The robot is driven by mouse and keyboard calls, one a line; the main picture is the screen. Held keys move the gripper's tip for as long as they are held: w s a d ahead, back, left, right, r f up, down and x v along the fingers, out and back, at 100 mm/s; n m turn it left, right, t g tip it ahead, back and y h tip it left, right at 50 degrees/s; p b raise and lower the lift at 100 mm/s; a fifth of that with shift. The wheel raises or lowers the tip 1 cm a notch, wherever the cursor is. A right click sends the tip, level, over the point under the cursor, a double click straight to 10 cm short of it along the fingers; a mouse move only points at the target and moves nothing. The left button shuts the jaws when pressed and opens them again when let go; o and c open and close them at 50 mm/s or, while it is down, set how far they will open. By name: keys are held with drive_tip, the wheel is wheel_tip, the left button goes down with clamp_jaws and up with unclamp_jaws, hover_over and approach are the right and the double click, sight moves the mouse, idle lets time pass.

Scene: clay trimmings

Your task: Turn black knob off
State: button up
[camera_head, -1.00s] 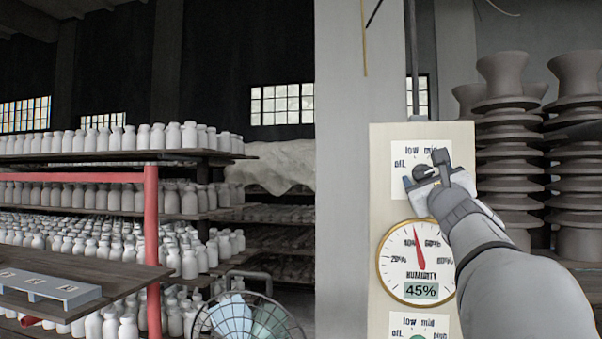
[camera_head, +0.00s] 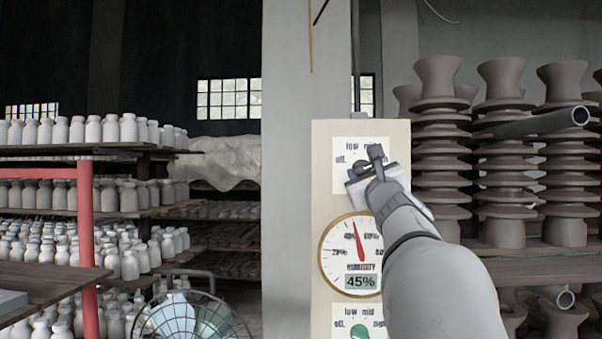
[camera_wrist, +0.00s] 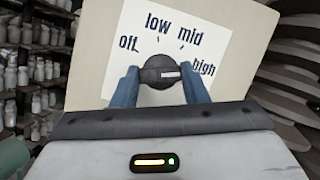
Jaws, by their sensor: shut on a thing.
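The black knob (camera_wrist: 158,72) sits on a white label on the pale panel, with the words off, low, mid and high around it. Its white pointer mark faces right, toward the high side. My gripper (camera_wrist: 160,88) has one blue finger on each side of the knob and is shut on it. In the head view my gripper (camera_head: 362,173) is at the upper part of the panel (camera_head: 325,200) and covers much of the knob and label.
Below the knob are a round humidity gauge (camera_head: 338,276) reading 45% and a green knob (camera_head: 360,332). Shelves of white bottles (camera_head: 105,130) are at left. Stacked clay pieces (camera_head: 500,150) are at right.

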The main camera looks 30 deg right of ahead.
drive_tip(key=shift+n+y, duration=0.3)
drive_tip(key=shift+n, duration=0.1)
drive_tip(key=n+y, duration=0.1)
drive_tip(key=n, duration=0.2)
drive_tip(key=n+y, duration=0.2)
drive_tip(key=n, duration=0.2)
drive_tip(key=shift+d+g, duration=0.15)
drive_tip(key=shift+g, duration=0.15)
drive_tip(key=n+y, duration=0.1)
drive_tip(key=n, duration=0.3)
drive_tip(key=shift+r+g, duration=0.2)
drive_tip(key=shift+g, duration=0.2)
drive_tip(key=n+g+y, duration=0.1)
drive_tip(key=n, duration=0.2)
drive_tip(key=shift+s+r+n, duration=0.1)
drive_tip(key=shift+n, duration=0.3)
drive_tip(key=n+g+p, duration=0.1)
drive_tip(key=n, duration=0.2)
drive_tip(key=shift+r+g, duration=0.1)
drive_tip(key=shift+g, duration=0.3)
drive_tip(key=n+g+p, duration=0.1)
drive_tip(key=n, duration=0.2)
drive_tip(key=shift+r+h, duration=0.1)
drive_tip(key=shift+h, duration=0.2)
drive_tip(key=n+g+h, duration=0.1)
drive_tip(key=n, duration=0.2)
drive_tip(key=shift+g+p, duration=0.4)
drive_tip(key=shift+n+g+h, duration=0.4)
drive_tip(key=shift+n, duration=0.4)
